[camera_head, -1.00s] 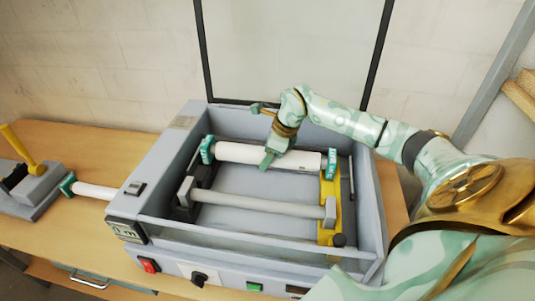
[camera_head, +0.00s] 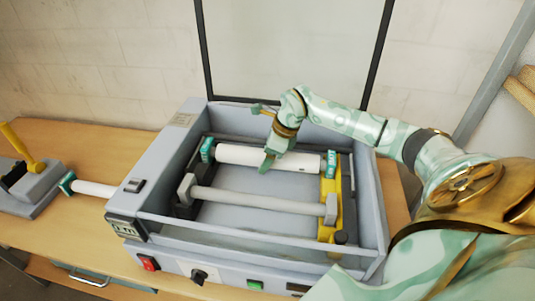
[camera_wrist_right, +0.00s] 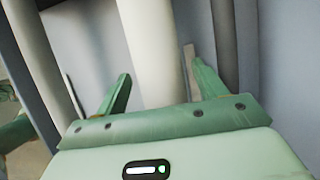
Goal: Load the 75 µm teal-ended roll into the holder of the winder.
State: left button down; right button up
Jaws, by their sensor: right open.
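A white roll with teal ends (camera_head: 240,154) lies across the inside of the grey winder (camera_head: 166,150), toward its back. Its left teal end (camera_head: 207,150) is by the left inner wall and its right teal end (camera_head: 331,163) is above a yellow bracket (camera_head: 330,192). Whether the ends are seated cannot be told. My right gripper (camera_head: 265,138) is open at the roll's middle, with one finger on the near side. In the right wrist view the white roll (camera_wrist_right: 150,45) passes between the open fingers (camera_wrist_right: 157,65). My left gripper is not in view.
A grey bar (camera_head: 255,201) spans the winder in front of the roll. A second teal-ended white roll (camera_head: 95,189) lies left of the winder, by a grey device with a yellow lever (camera_head: 22,147). A clear panel (camera_head: 290,50) stands behind.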

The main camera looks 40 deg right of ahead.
jog(key=shift+r, duration=0.4)
jog(key=v, duration=1.2)
jog(key=shift+r, duration=0.25)
